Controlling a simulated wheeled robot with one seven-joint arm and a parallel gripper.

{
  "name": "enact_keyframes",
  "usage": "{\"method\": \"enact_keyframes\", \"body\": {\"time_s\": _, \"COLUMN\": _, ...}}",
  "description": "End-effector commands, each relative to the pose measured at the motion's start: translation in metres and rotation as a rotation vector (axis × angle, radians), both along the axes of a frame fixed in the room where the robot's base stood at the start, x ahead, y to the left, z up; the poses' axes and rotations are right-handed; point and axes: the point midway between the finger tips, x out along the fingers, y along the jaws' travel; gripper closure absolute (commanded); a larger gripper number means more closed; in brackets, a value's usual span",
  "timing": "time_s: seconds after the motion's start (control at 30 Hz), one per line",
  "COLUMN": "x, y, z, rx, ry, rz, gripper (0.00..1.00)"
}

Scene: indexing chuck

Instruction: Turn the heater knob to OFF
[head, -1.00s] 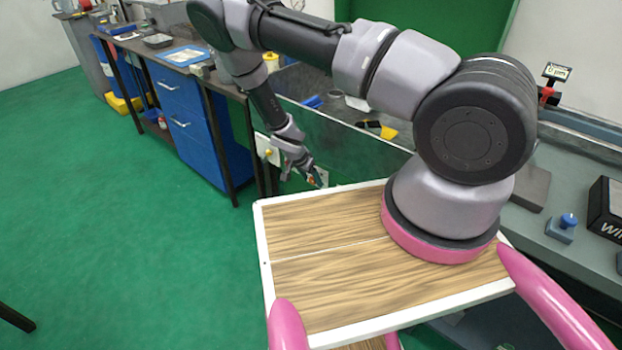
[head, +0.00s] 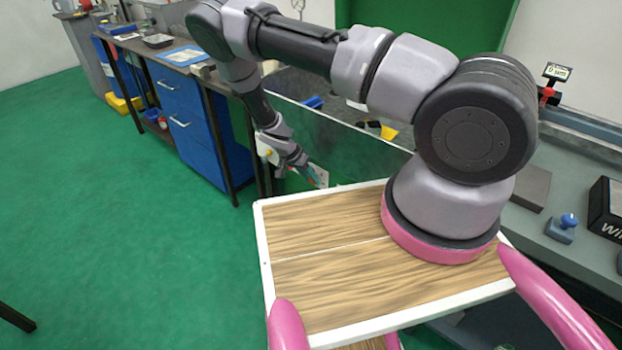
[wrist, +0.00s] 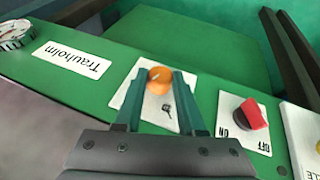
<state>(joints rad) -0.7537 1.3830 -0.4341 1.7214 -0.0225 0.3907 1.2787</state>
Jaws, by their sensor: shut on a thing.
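In the wrist view, my gripper (wrist: 160,77) has its two green fingers on either side of a round orange knob (wrist: 159,83) and is shut on it. The knob's white plate (wrist: 157,113) bears a small dark key-like symbol. To its right, apart from my fingers, a red knob (wrist: 252,114) sits on a white plate marked OFF and ON; its pointed side is toward the right. No label in view reads heater. In the head view, my gripper (head: 309,176) is at the panel below the bench edge; the knob in it is too small to make out.
The wrist view shows a Trauholm label (wrist: 72,59), a dial (wrist: 14,34) at far left and a plate with a yellow button (wrist: 317,146) at far right. In the head view, blue drawers (head: 180,110) stand left of my arm.

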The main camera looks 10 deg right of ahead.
Motion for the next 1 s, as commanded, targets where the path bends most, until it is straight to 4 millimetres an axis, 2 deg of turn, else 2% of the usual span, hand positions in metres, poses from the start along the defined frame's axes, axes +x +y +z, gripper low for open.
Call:
{"method": "enact_keyframes", "body": {"time_s": 0.7, "x": 0.01, "y": 0.005, "z": -0.009, "rx": -0.397, "ry": 0.541, "rz": 0.006, "gripper": 1.0}}
{"method": "enact_keyframes", "body": {"time_s": 1.0, "x": 0.011, "y": 0.006, "z": -0.011, "rx": -0.509, "ry": 0.695, "rz": 0.004, "gripper": 1.0}}
